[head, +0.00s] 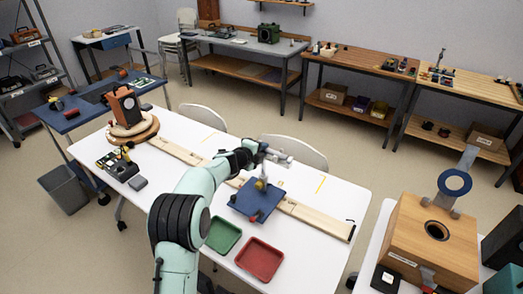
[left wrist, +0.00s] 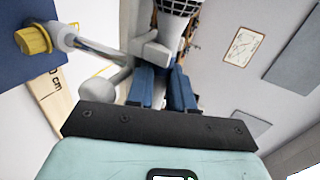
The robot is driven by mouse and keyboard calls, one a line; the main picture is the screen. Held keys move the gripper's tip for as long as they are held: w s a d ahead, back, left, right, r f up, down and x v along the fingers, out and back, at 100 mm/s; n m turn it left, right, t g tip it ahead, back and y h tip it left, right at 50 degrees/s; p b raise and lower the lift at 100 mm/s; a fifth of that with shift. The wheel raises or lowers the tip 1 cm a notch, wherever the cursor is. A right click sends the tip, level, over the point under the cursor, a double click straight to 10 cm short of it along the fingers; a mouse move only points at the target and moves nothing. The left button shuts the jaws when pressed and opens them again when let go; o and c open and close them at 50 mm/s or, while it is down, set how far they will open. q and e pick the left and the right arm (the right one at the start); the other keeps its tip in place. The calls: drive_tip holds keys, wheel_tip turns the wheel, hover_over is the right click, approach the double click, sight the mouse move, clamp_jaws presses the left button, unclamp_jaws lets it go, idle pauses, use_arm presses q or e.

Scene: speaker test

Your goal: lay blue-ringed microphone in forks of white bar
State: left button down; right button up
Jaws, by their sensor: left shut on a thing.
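The blue-ringed microphone shows its dark mesh head (left wrist: 180,6) at the top of the left wrist view. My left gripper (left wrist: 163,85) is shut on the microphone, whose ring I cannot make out. The white bar (head: 278,156) stands on a post above a blue base plate (head: 253,205); it also shows in the left wrist view (left wrist: 118,80). In the head view my left gripper (head: 258,148) is beside the bar, at its height. I cannot tell whether microphone and forks touch. My right gripper is not in view.
The base plate stands over a wooden rail (head: 312,217) on a white table (head: 185,178). A green tray (head: 223,236) and a red tray (head: 259,260) lie in front. A wooden box (head: 430,250) stands at the right.

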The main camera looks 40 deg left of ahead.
use_arm(q)
drive_tip(key=c, duration=1)
unclamp_jaws()
drive_tip(key=shift+o, duration=0.4)
drive_tip(key=shift+f, duration=0.35)
drive_tip(key=shift+s, duration=0.1)
drive_tip(key=shift+s+r, duration=0.15)
drive_tip(key=shift+s, duration=0.1)
drive_tip(key=r+v, duration=0.1)
drive_tip(key=v, duration=1.2)
drive_tip(key=shift+w+b, duration=0.15)
drive_tip(key=shift+b, duration=0.2)
drive_tip(key=shift+d, duration=0.15)
